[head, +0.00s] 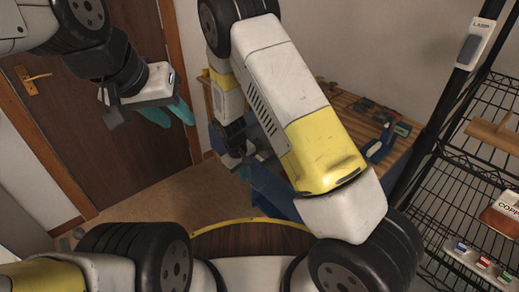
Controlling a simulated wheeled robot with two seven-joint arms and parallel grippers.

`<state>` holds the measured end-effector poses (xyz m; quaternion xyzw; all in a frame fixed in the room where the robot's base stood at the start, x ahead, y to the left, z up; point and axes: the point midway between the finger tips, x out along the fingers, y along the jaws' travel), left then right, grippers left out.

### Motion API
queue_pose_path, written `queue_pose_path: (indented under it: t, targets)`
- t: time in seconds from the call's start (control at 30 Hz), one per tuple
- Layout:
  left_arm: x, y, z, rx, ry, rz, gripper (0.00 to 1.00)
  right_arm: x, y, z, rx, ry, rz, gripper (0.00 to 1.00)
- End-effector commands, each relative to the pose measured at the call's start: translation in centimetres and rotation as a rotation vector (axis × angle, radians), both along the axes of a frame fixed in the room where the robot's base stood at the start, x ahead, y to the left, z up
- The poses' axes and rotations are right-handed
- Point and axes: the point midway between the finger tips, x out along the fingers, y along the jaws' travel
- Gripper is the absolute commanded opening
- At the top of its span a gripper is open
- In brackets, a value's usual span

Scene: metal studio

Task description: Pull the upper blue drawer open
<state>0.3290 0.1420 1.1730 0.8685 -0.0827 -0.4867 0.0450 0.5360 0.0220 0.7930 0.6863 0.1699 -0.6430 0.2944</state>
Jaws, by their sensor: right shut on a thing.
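A blue drawer unit (272,192) shows under the wooden workbench, partly covered by my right arm. My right gripper (246,174) is at its left side, pointing down and shut at the blue front. The handle between its fingers is hidden, and I cannot tell from here how far the upper drawer stands out. My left gripper (168,115) hangs in front of the brown door at upper left.
The wooden workbench (345,102) carries several tools, with a blue tool (384,143) at its right edge. A black wire rack (475,150) stands at the right with small coloured items and a copper-coloured bin (503,215). A brown door (105,150) is at left. Brown floor (150,200) is free before it.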

Motion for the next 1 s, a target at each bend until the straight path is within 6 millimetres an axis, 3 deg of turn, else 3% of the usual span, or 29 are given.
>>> queue_pose_path:
  t: [0.2,0.4,0.97,1.0]
  targets:
    - [0.0,0.0,0.0,0.000,0.000,0.000,0.36,-2.8,3.6,0.0,-0.001,0.000,0.004,0.00]
    - [0.0,0.0,0.0,0.000,0.000,0.000,0.36,-4.3,5.6,0.0,0.000,0.000,0.002,0.00]
    - [0.0,0.0,0.0,0.000,0.000,0.000,0.36,-5.0,6.5,0.1,0.001,-0.001,-0.001,0.00]
    - [0.0,0.0,0.0,0.000,0.000,0.000,0.36,-5.0,6.5,0.1,0.001,-0.001,-0.001,0.13]
